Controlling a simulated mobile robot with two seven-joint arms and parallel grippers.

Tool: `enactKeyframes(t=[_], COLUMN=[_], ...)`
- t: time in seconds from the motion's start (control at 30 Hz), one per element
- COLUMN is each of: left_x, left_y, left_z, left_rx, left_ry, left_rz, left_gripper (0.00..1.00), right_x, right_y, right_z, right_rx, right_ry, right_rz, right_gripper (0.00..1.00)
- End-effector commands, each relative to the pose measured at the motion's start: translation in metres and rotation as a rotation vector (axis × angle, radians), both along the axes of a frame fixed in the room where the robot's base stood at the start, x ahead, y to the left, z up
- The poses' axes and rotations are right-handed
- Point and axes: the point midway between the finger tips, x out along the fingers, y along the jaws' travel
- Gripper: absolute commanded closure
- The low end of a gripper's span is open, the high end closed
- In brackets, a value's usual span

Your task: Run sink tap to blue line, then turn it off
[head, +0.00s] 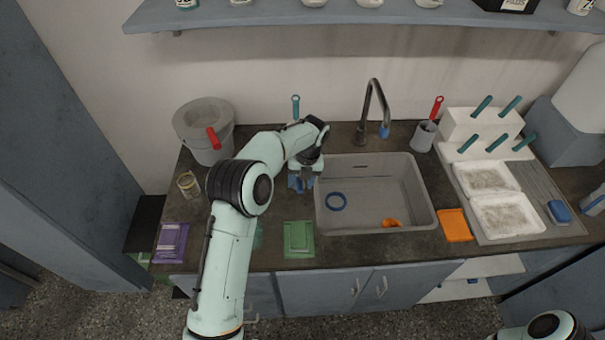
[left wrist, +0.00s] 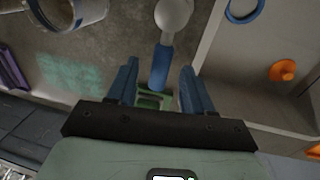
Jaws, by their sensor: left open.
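The grey sink (head: 375,165) sits in the dark counter, with the dark curved tap (head: 370,95) behind it; its spout has a blue tip (head: 384,132). No running water shows. My left gripper (head: 301,183) is open, beside the sink's left edge. In the left wrist view, a blue handle with a pale rounded end (left wrist: 163,62) lies between the open fingers (left wrist: 160,75), apparently not gripped. I cannot tell whether it belongs to the tap. No blue line is clearly visible. My right gripper is out of view.
A grey bucket (head: 204,120), a tin (head: 188,184), a purple packet (head: 170,243) and a green packet (head: 299,239) stand or lie left of the sink. An orange sponge-like block (head: 455,225) and white trays (head: 505,216) are at right. A shelf (head: 330,14) hangs above.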

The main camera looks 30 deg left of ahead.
Motion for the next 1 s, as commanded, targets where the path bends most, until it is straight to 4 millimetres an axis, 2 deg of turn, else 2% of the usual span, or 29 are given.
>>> enactKeyframes(t=[0.33,0.37,0.5,0.53,1.0], left_x=[-0.0002,-0.0002,-0.0002,-0.0002,-0.0002], left_y=[0.0009,0.0009,0.0009,0.0009,0.0008], left_z=[-0.004,-0.004,-0.0039,-0.0039,-0.0037], left_rx=[0.0,0.0,0.0,0.0,0.0], left_ry=[0.0,0.0,0.0,0.0,0.0], left_rz=[0.001,0.001,0.001,0.001,0.001], left_gripper=[0.49,0.52,0.98,1.0,1.0], right_x=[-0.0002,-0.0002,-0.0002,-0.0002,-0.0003], right_y=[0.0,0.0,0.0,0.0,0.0], right_z=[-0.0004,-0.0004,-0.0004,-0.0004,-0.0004], right_rx=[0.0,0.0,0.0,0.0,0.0], right_ry=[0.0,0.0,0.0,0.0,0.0], right_rz=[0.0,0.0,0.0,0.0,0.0], right_gripper=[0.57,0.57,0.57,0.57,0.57])
